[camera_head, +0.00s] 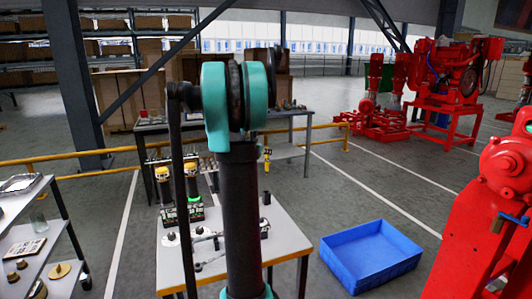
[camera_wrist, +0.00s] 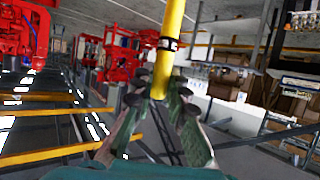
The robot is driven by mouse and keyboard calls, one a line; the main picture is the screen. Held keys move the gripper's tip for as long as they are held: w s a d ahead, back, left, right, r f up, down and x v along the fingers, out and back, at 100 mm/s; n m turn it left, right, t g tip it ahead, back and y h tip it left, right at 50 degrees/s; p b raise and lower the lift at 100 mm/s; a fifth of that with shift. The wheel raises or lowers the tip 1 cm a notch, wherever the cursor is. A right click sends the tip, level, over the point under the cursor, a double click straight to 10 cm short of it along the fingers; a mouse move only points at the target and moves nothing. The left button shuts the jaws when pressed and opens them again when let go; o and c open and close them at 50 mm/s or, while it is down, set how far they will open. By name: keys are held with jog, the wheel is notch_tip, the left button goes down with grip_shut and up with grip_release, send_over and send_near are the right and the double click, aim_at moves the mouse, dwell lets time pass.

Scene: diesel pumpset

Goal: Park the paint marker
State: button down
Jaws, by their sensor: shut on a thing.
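My gripper (camera_wrist: 160,88) is shut on the yellow paint marker (camera_wrist: 173,22) in the wrist view. The marker is a yellow rod with a black band; it runs from the top edge down between the fingertips. A thin dark part continues below the fingers. In the head view my arm hides most of the gripper. A small yellow upright shape (camera_head: 267,158) shows just right of my arm, above the far side of the white table (camera_head: 290,245); it may be the marker. I cannot make out a parking place for it.
The table bears small tools (camera_head: 200,240), a black cylinder (camera_head: 265,198) and a dark block (camera_head: 264,228). A blue bin (camera_head: 370,257) stands on the floor to its right. Red pump machines (camera_head: 455,75) stand at right. A shelf rack (camera_head: 30,235) is at left.

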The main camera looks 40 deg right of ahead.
notch_tip(320, 180, down, 13)
jog(key=shift+a, duration=0.15)
dwell(1.1)
jog(key=shift+s+f, duration=0.1)
jog(key=shift+f, duration=0.85)
dwell(1.2)
jog(key=c, duration=1.4)
grip_release()
jog(key=shift+c, duration=0.2)
jog(key=v, duration=1.2)
